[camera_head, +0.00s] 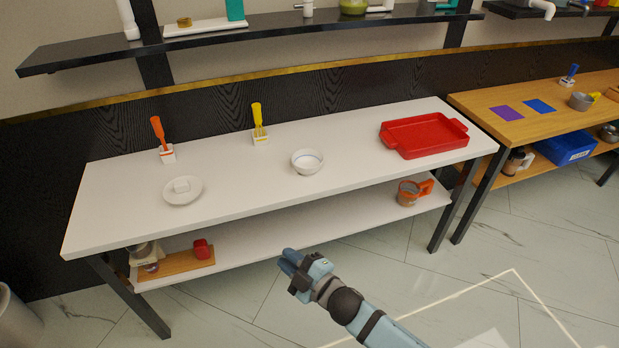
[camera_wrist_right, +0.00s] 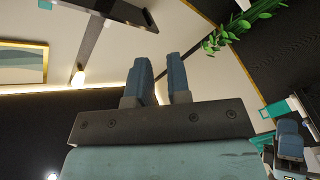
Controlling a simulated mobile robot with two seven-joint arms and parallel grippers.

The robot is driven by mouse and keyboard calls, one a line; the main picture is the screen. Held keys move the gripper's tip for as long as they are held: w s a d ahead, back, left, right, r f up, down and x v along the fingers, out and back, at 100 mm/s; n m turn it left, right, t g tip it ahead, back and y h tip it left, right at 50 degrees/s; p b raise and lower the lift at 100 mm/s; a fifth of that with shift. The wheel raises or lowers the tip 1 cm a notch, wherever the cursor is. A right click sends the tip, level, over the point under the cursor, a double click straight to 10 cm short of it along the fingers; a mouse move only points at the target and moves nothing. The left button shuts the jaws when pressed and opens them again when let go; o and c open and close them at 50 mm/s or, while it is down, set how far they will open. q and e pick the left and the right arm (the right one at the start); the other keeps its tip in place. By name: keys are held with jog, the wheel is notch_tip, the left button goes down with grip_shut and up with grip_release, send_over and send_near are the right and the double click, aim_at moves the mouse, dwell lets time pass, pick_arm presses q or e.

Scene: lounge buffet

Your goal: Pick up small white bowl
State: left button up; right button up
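The small white bowl (camera_head: 307,162) stands upright on the white table top (camera_head: 240,200), right of its middle. It looks empty. My right gripper (camera_head: 287,262) is in front of the table and apart from it, nearer to me than the bowl. In the right wrist view my right gripper (camera_wrist_right: 160,80) shows two blue fingers with a gap between them and nothing held. The bowl is not in the right wrist view. My left gripper does not show in the head view.
An orange-handled tool (camera_head: 158,131) and a yellow-handled tool (camera_head: 258,118) stand behind, in holders. A red tray (camera_head: 424,136) is to the right. The table top in front of the bowl is clear.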

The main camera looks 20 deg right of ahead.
jog(key=w+a+n+g+y+b, duration=0.75)
jog(key=w+n+y, duration=0.2)
jog(key=n, duration=0.85)
jog(key=n+g+h+b, duration=0.5)
jog(key=n+h+b, duration=1.2)
jog(key=n+b, duration=0.3)
send_near(311, 169)
jog(key=x, duration=0.1)
jog(key=b+x, duration=0.1)
jog(key=x, duration=0.3)
jog(key=shift+w, duration=0.3)
jog(key=b+x, duration=0.3)
jog(key=x, duration=0.3)
jog(key=shift+s+d, duration=0.1)
jog(key=shift+s, duration=0.1)
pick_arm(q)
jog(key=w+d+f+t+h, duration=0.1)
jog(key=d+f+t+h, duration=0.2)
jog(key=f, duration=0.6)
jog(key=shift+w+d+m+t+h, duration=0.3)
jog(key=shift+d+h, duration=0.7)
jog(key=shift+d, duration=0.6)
pick_arm(e)
grip_shut()
